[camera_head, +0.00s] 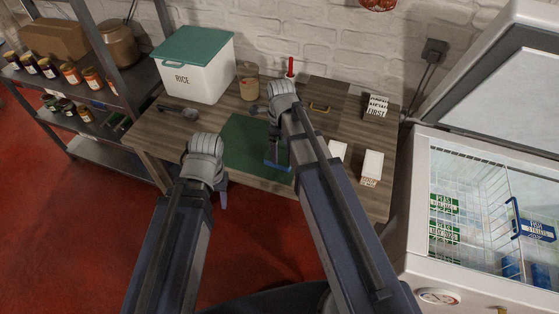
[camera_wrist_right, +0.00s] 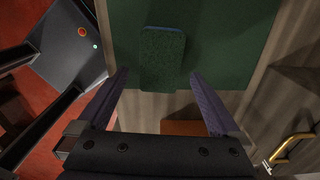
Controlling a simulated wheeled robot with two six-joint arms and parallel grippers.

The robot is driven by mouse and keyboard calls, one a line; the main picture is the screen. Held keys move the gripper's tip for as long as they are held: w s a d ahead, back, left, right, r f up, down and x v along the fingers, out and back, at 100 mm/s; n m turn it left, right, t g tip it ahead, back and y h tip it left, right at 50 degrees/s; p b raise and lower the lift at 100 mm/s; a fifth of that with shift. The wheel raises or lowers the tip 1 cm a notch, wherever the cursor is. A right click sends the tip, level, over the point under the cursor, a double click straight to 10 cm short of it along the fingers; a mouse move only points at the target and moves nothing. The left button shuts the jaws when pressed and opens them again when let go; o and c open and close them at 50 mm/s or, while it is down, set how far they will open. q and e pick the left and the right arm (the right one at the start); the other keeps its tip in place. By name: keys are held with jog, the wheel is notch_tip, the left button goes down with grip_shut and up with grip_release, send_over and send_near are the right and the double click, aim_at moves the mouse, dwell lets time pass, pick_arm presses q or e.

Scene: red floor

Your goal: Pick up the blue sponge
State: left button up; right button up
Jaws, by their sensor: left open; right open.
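The blue sponge (camera_head: 278,166) lies near the front edge of a dark green mat (camera_head: 243,140) on the wooden table. In the right wrist view the sponge (camera_wrist_right: 162,58) shows a dark green top and a thin blue edge, and overhangs the mat's edge. My right gripper (camera_wrist_right: 158,75) is open, with its fingers apart on either side of the sponge's near end and nothing held. In the head view its arm partly hides the sponge. My left gripper (camera_head: 222,188) is by the table's front edge, left of the mat, mostly hidden behind its own wrist; it appears empty.
A white rice bin (camera_head: 192,75) with a green lid stands at the back left. A dark scoop (camera_head: 178,112), a jar (camera_head: 249,88) and small white boxes (camera_head: 371,167) are on the table. An open freezer (camera_head: 470,270) is at right, a shelf (camera_head: 90,120) at left.

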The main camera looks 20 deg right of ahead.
aim_at(279, 156)
jog(key=shift+w+a+f+b, duration=0.1)
jog(key=shift+a+f+b, duration=0.05)
jog(key=shift+f+b, duration=2.45)
jog(key=shift+r, duration=0.1)
jog(key=c, duration=1.2)
jog(key=shift+c, duration=0.2)
notch_tip(279, 156, up, 10)
jog(key=p, duration=1)
